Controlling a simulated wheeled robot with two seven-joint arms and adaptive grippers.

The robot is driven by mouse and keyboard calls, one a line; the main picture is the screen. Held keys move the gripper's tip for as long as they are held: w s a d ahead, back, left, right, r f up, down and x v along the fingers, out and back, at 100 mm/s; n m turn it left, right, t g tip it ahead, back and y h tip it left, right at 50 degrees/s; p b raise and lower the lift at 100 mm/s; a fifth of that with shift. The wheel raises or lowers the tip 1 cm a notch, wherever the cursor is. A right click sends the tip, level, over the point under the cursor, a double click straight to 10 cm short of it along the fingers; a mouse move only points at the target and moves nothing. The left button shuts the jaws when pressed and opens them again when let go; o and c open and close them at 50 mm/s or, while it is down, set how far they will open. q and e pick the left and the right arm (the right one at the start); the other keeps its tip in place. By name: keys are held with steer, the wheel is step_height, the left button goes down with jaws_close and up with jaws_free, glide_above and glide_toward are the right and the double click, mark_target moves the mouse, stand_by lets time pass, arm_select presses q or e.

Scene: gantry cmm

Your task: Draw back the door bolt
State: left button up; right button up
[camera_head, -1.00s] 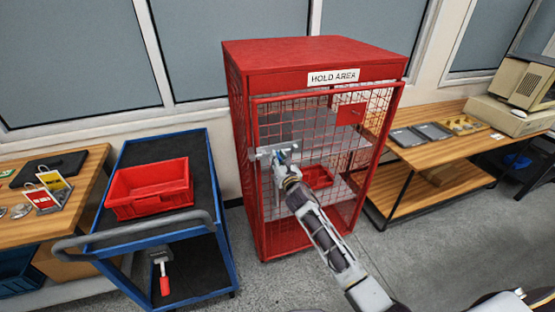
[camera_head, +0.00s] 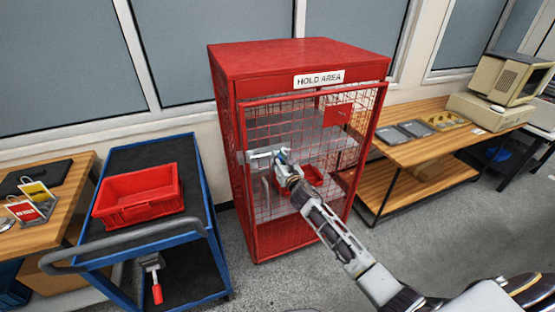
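The red mesh cage labelled HOLD AREA (camera_head: 317,79) stands in the middle with its mesh door (camera_head: 262,222) closed. The silver door bolt (camera_head: 260,156) lies across the left edge of the door, above a vertical pull handle (camera_head: 265,193). My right gripper (camera_head: 281,157) is at the right end of the bolt, its fingers close against the bolt's hardware. The fingers are small and partly hidden, so I cannot tell whether they are closed on it. My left gripper is not in view.
A blue cart (camera_head: 199,180) with a red bin (camera_head: 138,197) stands left of the cage. Wooden benches stand at far left (camera_head: 62,215) and at right (camera_head: 421,156); the right one holds grey trays and an old computer (camera_head: 505,85). Grey floor (camera_head: 285,285) is clear in front.

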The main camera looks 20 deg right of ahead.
steer(key=o, duration=0.5)
steer(key=shift+d, duration=0.35)
steer(key=shift+c, duration=0.2)
steer(key=shift+a, duration=0.15)
steer(key=shift+s, duration=0.15)
steer(key=s, duration=1.1)
steer(key=shift+s+d, duration=0.3)
steer(key=shift+s, duration=0.05)
steer(key=shift+m, duration=0.3)
